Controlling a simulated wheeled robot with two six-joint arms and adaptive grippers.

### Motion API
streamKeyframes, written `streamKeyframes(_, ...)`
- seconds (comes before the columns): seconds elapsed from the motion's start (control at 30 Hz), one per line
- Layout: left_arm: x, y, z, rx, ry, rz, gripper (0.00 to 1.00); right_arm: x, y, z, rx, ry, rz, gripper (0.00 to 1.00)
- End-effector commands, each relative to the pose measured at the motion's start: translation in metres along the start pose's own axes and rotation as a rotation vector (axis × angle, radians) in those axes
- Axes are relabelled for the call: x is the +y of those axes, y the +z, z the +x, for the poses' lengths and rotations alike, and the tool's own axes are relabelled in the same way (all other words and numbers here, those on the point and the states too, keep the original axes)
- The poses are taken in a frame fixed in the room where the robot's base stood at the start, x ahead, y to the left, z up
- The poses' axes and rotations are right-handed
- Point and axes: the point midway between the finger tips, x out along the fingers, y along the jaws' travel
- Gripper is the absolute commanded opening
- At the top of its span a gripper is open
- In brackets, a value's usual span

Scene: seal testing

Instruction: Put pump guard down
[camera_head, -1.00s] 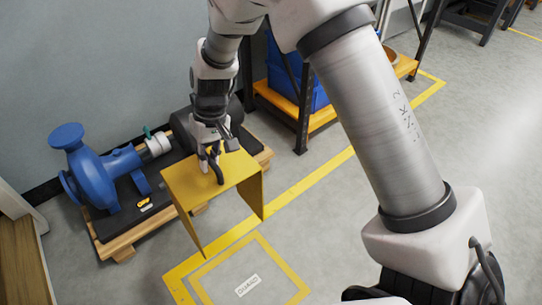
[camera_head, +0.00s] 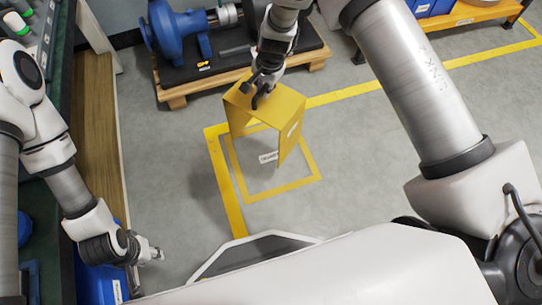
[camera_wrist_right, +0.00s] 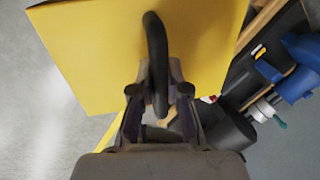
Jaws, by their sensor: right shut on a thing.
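The pump guard (camera_head: 290,113) is a yellow bent-sheet cover with a black handle on top. My right gripper (camera_head: 262,92) is shut on that handle; in the right wrist view the fingers (camera_wrist_right: 158,100) close around the black handle (camera_wrist_right: 157,50) above the yellow top (camera_wrist_right: 90,50). The guard is upright over the far part of a yellow floor square (camera_head: 310,181) with a white label (camera_head: 268,157), partly hiding it. I cannot tell whether its lower edges touch the floor. My left gripper (camera_head: 155,255) is empty at the lower left; its finger opening is too small to tell.
The blue pump (camera_head: 178,35) sits on a black base and wooden pallet (camera_head: 180,98) behind the guard. A shelf with blue bins (camera_head: 435,8) stands at the back right. A workbench (camera_head: 95,130) runs along the left. Grey floor right of the square is clear.

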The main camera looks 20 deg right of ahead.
Motion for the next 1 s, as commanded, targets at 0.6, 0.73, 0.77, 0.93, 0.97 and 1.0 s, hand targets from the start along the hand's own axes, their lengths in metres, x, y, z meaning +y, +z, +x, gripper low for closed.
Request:
streamKeyframes(0.6, 0.000, 0.000, -0.013, -0.001, 0.000, 0.000, 0.40, -0.036, 0.076, 0.116, 0.104, 0.004, 0.550, 0.00)
streamKeyframes(0.73, 0.000, 0.000, -0.013, -0.001, 0.000, 0.000, 0.40, -0.039, 0.086, 0.126, 0.115, 0.004, 0.607, 0.00)
streamKeyframes(0.77, 0.000, 0.000, -0.012, 0.000, 0.000, 0.000, 0.40, -0.039, 0.087, 0.128, 0.116, 0.003, 0.615, 0.00)
streamKeyframes(0.93, 0.000, 0.000, 0.020, 0.000, 0.000, 0.000, 0.40, -0.036, 0.081, 0.139, 0.123, 0.004, 0.626, 0.00)
streamKeyframes(0.97, 0.000, 0.000, 0.029, -0.001, 0.000, 0.000, 0.40, -0.035, 0.079, 0.140, 0.123, 0.004, 0.627, 0.00)
streamKeyframes(1.0, 0.000, 0.000, 0.040, -0.001, 0.000, 0.000, 0.40, -0.033, 0.076, 0.141, 0.124, 0.005, 0.626, 0.00)
